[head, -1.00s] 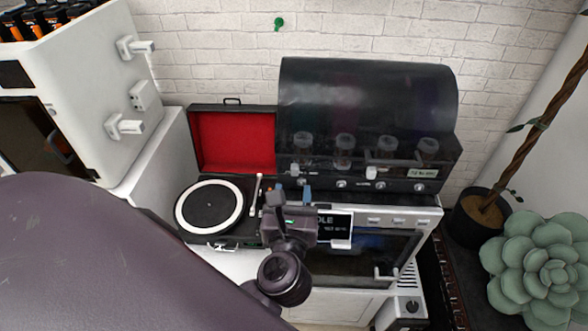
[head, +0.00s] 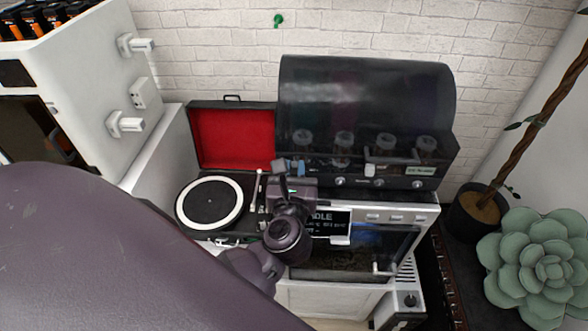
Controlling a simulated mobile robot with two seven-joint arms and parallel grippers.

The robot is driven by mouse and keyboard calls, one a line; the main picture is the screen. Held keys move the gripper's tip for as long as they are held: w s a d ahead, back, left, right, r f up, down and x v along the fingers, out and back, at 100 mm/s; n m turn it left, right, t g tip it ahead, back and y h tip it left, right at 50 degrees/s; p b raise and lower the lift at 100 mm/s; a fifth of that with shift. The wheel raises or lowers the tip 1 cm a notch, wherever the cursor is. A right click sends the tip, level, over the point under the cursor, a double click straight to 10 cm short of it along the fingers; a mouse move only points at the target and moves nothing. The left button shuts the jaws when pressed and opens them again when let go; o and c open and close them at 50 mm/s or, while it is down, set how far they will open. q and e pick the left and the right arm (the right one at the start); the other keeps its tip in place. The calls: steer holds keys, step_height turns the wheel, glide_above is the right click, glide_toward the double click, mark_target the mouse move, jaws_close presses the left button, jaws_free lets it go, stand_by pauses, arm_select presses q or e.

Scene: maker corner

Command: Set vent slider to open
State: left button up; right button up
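A black machine with a smoky domed lid (head: 365,105) stands at the back. A small white slider-like tab (head: 370,169) is on its front, near the middle. I cannot tell for sure which part is the vent slider. My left gripper (head: 288,167) is at the left end of this front, its two fingertips apart with a narrow gap. It covers the spot where another small white tab showed earlier. Whether the fingers touch the front is unclear. My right gripper is not in view.
An open record player (head: 210,203) with a red-lined lid stands left of the machine. A white unit with a dark window (head: 365,248) and a small display (head: 328,226) is below. A potted plant (head: 475,215) and a large succulent (head: 540,262) are at right.

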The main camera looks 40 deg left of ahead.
mark_target(311, 161)
arm_select(q)
jaws_close()
steer(key=shift+w+d, duration=0.45)
steer(key=shift+d, duration=0.3)
steer(key=shift+w+d, duration=0.45)
steer(key=shift+d, duration=0.25)
steer(key=shift+o, duration=0.9)
jaws_free()
steer(key=o, duration=0.4)
steer(key=shift+d, duration=0.1)
